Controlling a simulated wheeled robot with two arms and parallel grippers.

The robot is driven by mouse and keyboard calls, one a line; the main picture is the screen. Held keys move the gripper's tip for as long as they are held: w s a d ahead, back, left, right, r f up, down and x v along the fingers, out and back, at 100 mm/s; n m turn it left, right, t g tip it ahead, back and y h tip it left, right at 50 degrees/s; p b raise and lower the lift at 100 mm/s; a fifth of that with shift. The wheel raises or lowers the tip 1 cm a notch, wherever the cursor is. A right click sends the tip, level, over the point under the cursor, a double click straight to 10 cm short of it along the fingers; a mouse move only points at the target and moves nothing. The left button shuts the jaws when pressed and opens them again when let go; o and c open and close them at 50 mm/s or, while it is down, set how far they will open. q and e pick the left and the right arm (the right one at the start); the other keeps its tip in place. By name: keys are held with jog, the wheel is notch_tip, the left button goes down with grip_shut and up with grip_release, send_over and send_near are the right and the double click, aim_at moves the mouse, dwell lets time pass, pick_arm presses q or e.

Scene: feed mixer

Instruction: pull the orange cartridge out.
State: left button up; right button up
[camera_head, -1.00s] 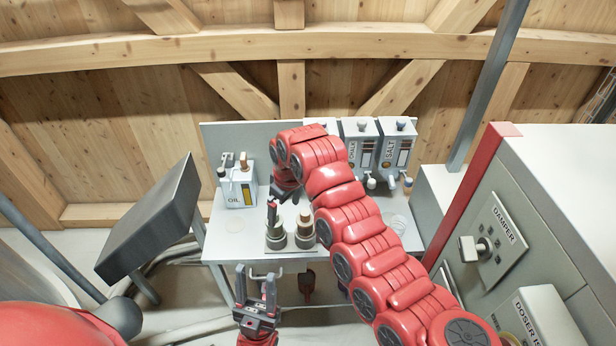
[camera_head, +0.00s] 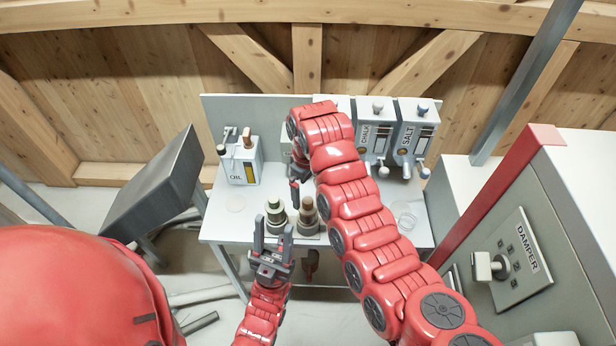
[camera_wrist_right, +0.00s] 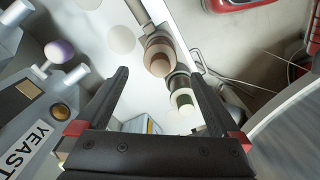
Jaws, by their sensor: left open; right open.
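Two short cylinders stand side by side in holders near the table's front edge. The right one has a dull brown-orange top and looks like the orange cartridge (camera_head: 307,207); the left one is a green-topped cartridge (camera_head: 274,209). In the right wrist view the orange cartridge (camera_wrist_right: 160,58) shows ahead between my open fingers, with the green cartridge (camera_wrist_right: 184,98) beside it. My right gripper (camera_head: 297,186) is open and empty above and behind the cartridges, partly hidden by its own arm. My left gripper (camera_head: 273,236) is open and empty, in front of the green cartridge.
An oil can (camera_head: 240,163) stands at the table's left. Chalk (camera_head: 373,140) and salt (camera_head: 410,138) dispensers stand at the back right; a yeast dispenser (camera_wrist_right: 40,115) shows in the wrist view. A damper panel (camera_head: 515,262) is at the right. The table's left front (camera_head: 225,220) is clear.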

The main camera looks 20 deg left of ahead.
aim_at(308, 211)
notch_tip(308, 211, down, 8)
jog(key=shift+f+p, duration=0.25)
jog(key=shift+p, duration=0.75)
jog(key=shift+f, duration=0.8)
grip_shut()
